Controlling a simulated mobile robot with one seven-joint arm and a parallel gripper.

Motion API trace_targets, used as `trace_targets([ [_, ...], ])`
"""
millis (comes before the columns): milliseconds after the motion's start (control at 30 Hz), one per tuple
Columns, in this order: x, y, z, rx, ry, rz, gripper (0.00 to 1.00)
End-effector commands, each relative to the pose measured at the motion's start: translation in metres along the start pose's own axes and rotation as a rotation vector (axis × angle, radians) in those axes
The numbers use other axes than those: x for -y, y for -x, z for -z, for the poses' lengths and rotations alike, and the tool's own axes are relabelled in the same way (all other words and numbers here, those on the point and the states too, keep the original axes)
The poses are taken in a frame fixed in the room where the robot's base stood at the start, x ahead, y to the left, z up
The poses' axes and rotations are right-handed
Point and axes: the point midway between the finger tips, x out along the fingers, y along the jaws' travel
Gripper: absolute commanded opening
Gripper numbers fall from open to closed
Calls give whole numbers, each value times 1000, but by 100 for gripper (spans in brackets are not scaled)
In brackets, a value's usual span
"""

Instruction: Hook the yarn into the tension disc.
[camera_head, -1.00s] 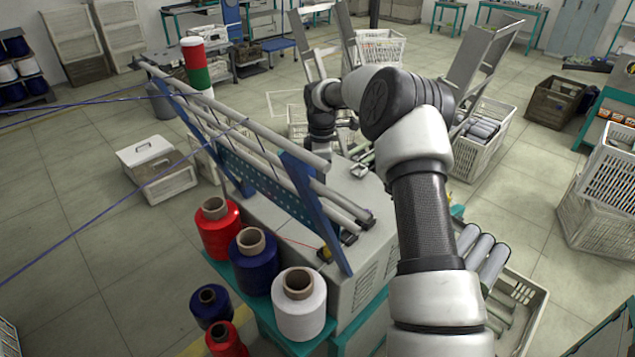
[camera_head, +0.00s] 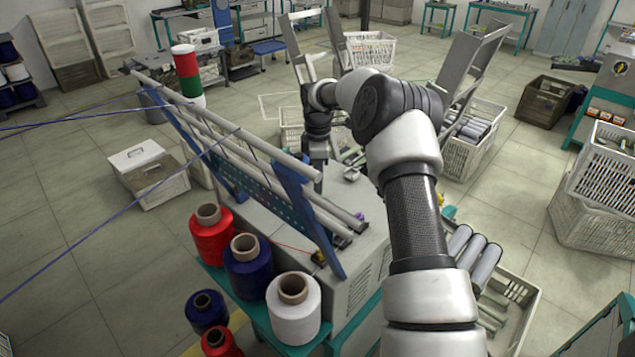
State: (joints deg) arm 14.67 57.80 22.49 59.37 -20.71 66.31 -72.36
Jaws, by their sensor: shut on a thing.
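My gripper (camera_head: 318,184) points down beside the winding machine, behind its slanted rail frame (camera_head: 264,160). Its fingers look close together and hold something too thin to make out, apparently yarn. A thin red yarn (camera_head: 289,247) runs from near the cones to a small yellow and dark part (camera_head: 319,258) at the frame's near end post. This part may be the tension disc, but it is too small to be sure. Blue-purple yarns (camera_head: 118,213) stretch from the frame to the left. A small purple piece (camera_head: 360,217) sits near the rail ends.
Red (camera_head: 212,242), navy (camera_head: 251,275) and white (camera_head: 293,318) cones stand at the machine's near left side. The machine's grey top (camera_head: 345,195) lies below my arm. A crate with grey rolls (camera_head: 476,250) is at right. Open floor lies left.

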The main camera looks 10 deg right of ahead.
Motion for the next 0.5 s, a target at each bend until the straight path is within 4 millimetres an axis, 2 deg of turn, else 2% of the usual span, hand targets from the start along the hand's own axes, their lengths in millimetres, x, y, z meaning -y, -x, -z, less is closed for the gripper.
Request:
trace_targets([
  [500, -4, 26, -4, 1, -1, 0, 0],
])
